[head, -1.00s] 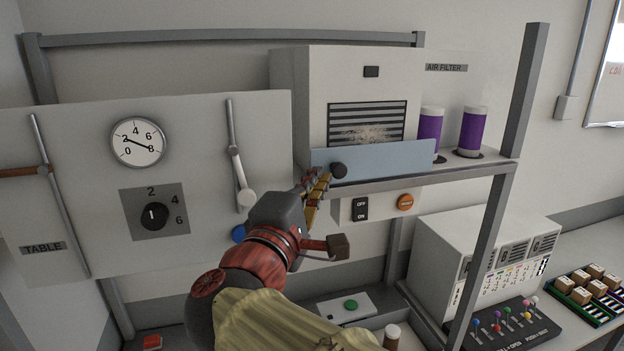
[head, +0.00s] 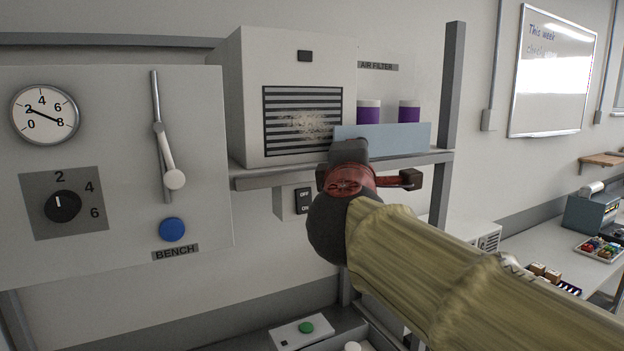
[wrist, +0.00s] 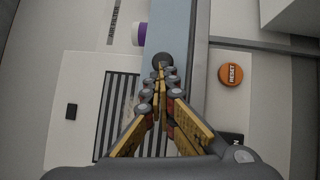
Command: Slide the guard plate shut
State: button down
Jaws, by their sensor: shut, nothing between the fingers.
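The guard plate (head: 400,138) is a long light-blue strip on the shelf edge. In the head view it stands in front of the lower parts of two purple canisters (head: 409,112) and overlaps the right edge of the air filter box (head: 300,60). The plate also shows in the wrist view (wrist: 178,25), with its dark round knob (wrist: 162,59). My gripper (wrist: 161,75) is shut, with its fingertips at the knob; I cannot tell whether they touch it. In the head view my wrist hides the fingers and the knob.
The dusty filter grille (head: 303,118) is uncovered left of the plate. Below the shelf (head: 270,180) are an off/on switch (head: 303,201) and, in the wrist view, an orange reset button (wrist: 231,74). A panel with a lever (head: 168,160) stands at left.

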aim_at(382, 139)
jog(key=w+d, duration=0.1)
jog(key=d, duration=0.1)
jog(key=w+d+b, duration=0.1)
jog(key=d, duration=0.1)
jog(key=w+d+b, duration=0.1)
jog(key=w+d, duration=0.1)
jog(key=shift+w+d, duration=0.1)
jog(key=shift+d, duration=0.15)
jog(key=shift+b, duration=0.3)
